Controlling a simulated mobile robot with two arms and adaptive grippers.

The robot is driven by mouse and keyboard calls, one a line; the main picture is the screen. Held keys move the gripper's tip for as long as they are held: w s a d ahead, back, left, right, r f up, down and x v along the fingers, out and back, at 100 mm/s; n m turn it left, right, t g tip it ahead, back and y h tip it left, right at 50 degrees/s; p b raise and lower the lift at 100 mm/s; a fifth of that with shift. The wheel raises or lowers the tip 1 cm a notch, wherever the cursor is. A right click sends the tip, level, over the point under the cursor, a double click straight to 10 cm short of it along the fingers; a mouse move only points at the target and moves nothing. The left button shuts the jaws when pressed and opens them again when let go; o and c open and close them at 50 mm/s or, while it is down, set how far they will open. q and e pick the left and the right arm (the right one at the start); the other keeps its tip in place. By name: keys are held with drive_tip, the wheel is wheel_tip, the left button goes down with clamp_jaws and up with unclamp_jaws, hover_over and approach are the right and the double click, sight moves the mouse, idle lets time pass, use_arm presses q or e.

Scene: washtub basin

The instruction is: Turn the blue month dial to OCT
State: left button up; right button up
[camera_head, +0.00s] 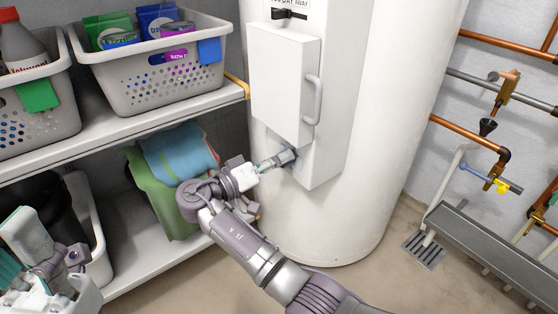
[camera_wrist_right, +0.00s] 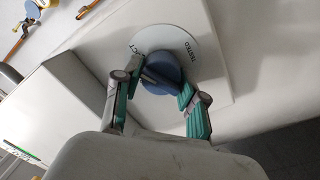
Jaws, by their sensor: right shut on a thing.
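The blue month dial (camera_wrist_right: 172,71) is a round knob in front of a white disc (camera_wrist_right: 184,40) on the white panel.
A white box door with a handle (camera_head: 314,100) juts out just above my right gripper. Shelves (camera_head: 165,118) with baskets stand at the left. Copper pipes (camera_head: 470,133) and a floor drain (camera_head: 424,250) are at the right.

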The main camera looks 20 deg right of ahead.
drive_tip(key=shift+f, duration=0.1)
drive_tip(key=o, duration=1.1)
